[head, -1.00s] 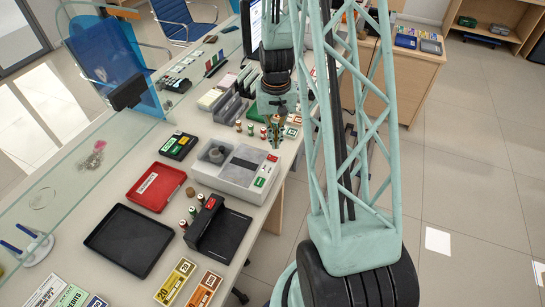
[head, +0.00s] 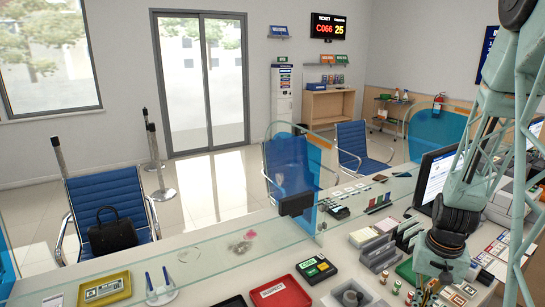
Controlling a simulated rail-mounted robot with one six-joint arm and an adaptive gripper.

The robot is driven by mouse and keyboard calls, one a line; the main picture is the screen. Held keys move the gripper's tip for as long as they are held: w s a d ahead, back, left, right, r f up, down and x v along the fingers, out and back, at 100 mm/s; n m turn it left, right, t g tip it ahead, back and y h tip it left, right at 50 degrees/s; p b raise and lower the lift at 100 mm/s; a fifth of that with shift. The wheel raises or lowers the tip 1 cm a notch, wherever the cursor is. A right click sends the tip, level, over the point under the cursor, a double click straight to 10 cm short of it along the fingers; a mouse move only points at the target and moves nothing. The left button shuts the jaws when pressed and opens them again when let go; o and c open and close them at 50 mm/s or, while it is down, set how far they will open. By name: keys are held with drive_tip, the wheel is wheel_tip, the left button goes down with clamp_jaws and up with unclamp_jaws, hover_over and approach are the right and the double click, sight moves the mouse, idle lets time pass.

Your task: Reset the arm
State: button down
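My arm (head: 490,130), pale green with a lattice frame, comes down along the right side of the head view. Its dark wrist joint (head: 452,222) hangs over the counter. My gripper (head: 424,294) points down at the lower right, close to small rolls on the counter. Its fingertips are small and partly cut by the bottom edge, so whether they are open or hold anything is unclear.
Near the gripper are a grey divider rack (head: 378,254), a monitor (head: 432,182) and small rolls (head: 396,287). A red tray (head: 281,294) and a yellow tray (head: 104,289) lie on the counter. A glass screen (head: 225,255) runs along it.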

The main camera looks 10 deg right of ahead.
drive_tip(key=s+a+r+n+t+b, duration=0.2)
drive_tip(key=s+a+r+n+b, duration=0.15)
drive_tip(key=a+r, duration=1.35)
drive_tip(key=s+a+r+n+b, duration=0.1)
drive_tip(key=s+a+r, duration=0.2)
drive_tip(key=s, duration=0.3)
drive_tip(key=s+a+r+n+t+b, duration=0.1)
drive_tip(key=s+a+r+b, duration=0.1)
drive_tip(key=s+a+r, duration=0.2)
drive_tip(key=s+a+r+n+b, duration=0.1)
drive_tip(key=s+a+r+b, duration=0.1)
drive_tip(key=s, duration=0.8)
drive_tip(key=shift+a+r+t, duration=0.3)
drive_tip(key=shift+a+r, duration=0.4)
drive_tip(key=shift+a, duration=0.4)
drive_tip(key=shift+s, duration=0.1)
drive_tip(key=shift+a, duration=0.1)
